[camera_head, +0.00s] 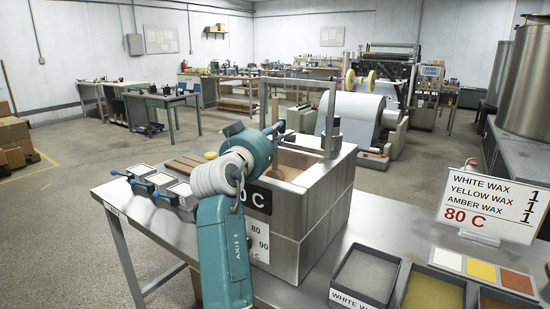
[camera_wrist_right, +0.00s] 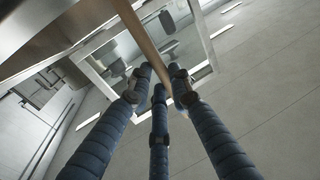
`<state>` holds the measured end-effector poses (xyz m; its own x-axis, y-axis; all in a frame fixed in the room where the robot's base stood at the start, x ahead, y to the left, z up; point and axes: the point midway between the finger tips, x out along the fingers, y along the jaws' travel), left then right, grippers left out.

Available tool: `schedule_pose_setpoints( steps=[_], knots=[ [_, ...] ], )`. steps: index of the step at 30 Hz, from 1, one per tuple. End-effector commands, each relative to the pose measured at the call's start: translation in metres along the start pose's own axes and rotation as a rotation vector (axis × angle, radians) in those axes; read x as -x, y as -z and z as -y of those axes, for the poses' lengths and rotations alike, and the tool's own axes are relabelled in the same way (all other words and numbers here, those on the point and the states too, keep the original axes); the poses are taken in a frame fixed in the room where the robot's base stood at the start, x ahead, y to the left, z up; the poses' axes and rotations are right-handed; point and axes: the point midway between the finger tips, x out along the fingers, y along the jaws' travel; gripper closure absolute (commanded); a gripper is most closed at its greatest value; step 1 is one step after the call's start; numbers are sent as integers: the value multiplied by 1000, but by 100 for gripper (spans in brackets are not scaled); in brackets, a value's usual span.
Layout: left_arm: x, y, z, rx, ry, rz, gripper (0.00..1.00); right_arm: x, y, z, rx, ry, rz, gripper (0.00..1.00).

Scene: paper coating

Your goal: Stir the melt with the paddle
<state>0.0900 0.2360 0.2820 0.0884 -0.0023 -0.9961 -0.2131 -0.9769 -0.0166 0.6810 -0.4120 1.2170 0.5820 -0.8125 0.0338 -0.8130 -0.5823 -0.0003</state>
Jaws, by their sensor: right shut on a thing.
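My right gripper (camera_head: 279,130) is above the open top of the grey metal tank (camera_head: 325,205), mostly hidden behind my teal wrist. In the right wrist view its blue fingers (camera_wrist_right: 160,88) are closed around the wooden handle of the paddle (camera_wrist_right: 139,32). The paddle's lower end cannot be made out. A brown patch (camera_head: 290,162) shows inside the tank; I cannot tell whether it is melt or wood. My left gripper is out of view.
A metal frame (camera_head: 328,118) rises over the tank. Blue-handled trays (camera_head: 162,180) stand left of it. Wax bins (camera_head: 365,274) and a recipe sign (camera_head: 490,206) reading 80 C are at right. The bench (camera_head: 385,225) between tank and sign is clear.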

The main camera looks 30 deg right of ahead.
Motion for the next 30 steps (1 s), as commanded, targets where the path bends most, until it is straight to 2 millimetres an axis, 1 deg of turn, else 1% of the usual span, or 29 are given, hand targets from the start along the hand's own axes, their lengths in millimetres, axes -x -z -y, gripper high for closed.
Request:
schedule_pose_setpoints(
  steps=[1, 30],
  knots=[
    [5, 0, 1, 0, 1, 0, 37, 0, 6, 0, -1, 0, -1, 100],
    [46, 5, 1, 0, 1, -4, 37, -2, 65, 0, -1, 0, -1, 100]
  ],
)
